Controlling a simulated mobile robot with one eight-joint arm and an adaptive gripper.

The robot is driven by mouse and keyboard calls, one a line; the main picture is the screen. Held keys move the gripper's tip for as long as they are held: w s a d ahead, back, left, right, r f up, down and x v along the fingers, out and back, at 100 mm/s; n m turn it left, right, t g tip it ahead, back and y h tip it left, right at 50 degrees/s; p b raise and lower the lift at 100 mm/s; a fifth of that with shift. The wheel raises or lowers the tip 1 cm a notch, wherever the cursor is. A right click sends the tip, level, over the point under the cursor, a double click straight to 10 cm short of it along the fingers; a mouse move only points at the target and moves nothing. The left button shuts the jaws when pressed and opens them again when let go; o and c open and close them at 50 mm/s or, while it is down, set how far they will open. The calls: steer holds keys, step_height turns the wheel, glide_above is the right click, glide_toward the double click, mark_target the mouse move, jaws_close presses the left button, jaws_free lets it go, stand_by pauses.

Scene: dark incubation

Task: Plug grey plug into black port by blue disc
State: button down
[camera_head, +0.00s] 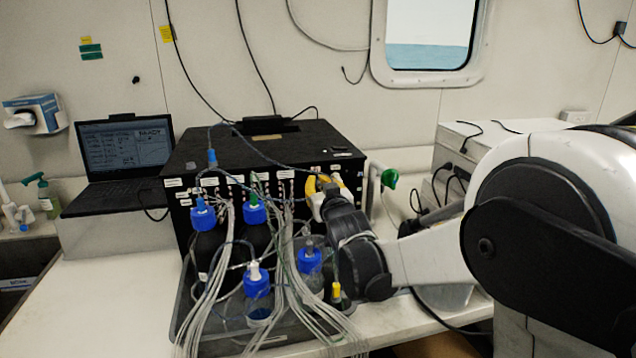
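A black box (262,147) stands on the bench with a row of small labelled ports on its front. I cannot single out the black port or the blue disc at this size. My gripper (318,194) has yellow parts and is at the right end of the box's front. It covers that corner of the front, and I cannot tell whether its fingers are apart or touch the box. The grey plug cannot be made out; it may be hidden at my gripper.
Blue-capped bottles (257,280) stand in a dark tray (180,312) before the box, with many pale tubes hanging over them. A laptop (124,158) is at left. A green-topped item (390,178) is right of my gripper. The bench's left front is clear.

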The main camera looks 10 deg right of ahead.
steer(key=shift+w, duration=0.1)
stand_by(0.6)
steer(key=c, duration=1.5)
jaws_free()
steer(key=shift+c, duration=0.2)
steer(key=s, duration=1.2)
steer(key=shift+r, duration=0.25)
steer(key=shift+d, duration=0.1)
